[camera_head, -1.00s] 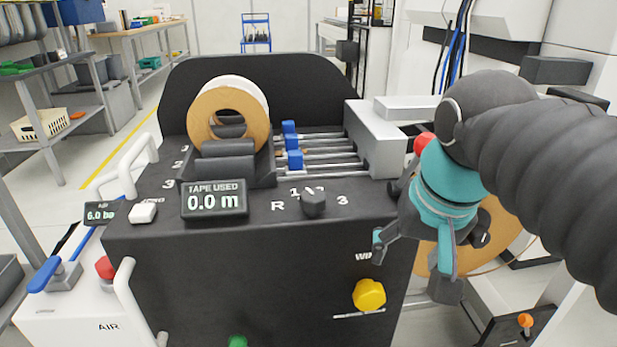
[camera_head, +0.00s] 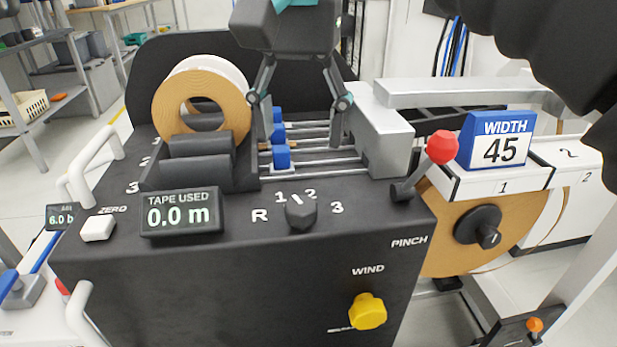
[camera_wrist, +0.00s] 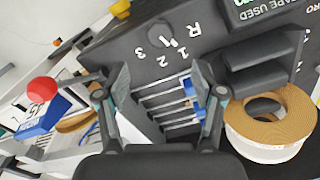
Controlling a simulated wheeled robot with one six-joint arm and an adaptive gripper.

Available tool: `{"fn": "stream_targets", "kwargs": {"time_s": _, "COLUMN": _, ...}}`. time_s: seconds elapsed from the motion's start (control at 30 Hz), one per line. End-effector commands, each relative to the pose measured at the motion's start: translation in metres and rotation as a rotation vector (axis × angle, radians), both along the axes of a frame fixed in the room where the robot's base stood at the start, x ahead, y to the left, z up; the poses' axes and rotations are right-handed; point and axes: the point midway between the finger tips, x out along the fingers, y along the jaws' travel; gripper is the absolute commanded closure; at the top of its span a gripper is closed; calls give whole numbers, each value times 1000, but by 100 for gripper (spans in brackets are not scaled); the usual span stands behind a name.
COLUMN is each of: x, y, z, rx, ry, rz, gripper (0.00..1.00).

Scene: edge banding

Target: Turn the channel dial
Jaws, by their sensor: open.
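The channel dial (camera_head: 301,213) is a small dark knob on the black machine's top, with the labels R, 1, 2 and 3 around it. Its white mark points up toward the space between 1 and 2; I cannot tell which it is set to. My gripper (camera_head: 300,140) is open and empty, pointing down, above and behind the dial, over the rods with blue blocks. In the wrist view my gripper (camera_wrist: 168,88) has its fingers spread on either side of the rods. The dial (camera_wrist: 168,40) lies beyond the fingertips there, apart from them.
A tape roll (camera_head: 203,98) and a "0.0 m" display (camera_head: 181,213) are left of the dial. A red-knobbed lever (camera_head: 442,147) and a "WIDTH 45" sign (camera_head: 496,140) stand to the right. A yellow knob (camera_head: 368,311) is on the front. The space directly above the dial is clear.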

Motion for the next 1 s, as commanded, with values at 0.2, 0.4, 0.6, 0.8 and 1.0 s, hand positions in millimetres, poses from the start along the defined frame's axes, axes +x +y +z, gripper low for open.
{"fn": "stream_targets", "kwargs": {"time_s": 0.2, "x": -1, "y": -1, "z": -45, "rx": -1, "ry": 1, "rz": 1, "gripper": 32}}
{"fn": "stream_targets", "kwargs": {"time_s": 0.4, "x": -1, "y": 0, "z": -79, "rx": -1, "ry": 1, "rz": 2, "gripper": 32}}
{"fn": "stream_targets", "kwargs": {"time_s": 0.6, "x": -1, "y": 0, "z": -100, "rx": 0, "ry": 0, "rz": 2, "gripper": 32}}
{"fn": "stream_targets", "kwargs": {"time_s": 0.8, "x": 0, "y": 0, "z": -106, "rx": 1, "ry": -1, "rz": 2, "gripper": 32}}
{"fn": "stream_targets", "kwargs": {"time_s": 1.0, "x": 0, "y": 0, "z": -106, "rx": 1, "ry": -1, "rz": 2, "gripper": 32}}
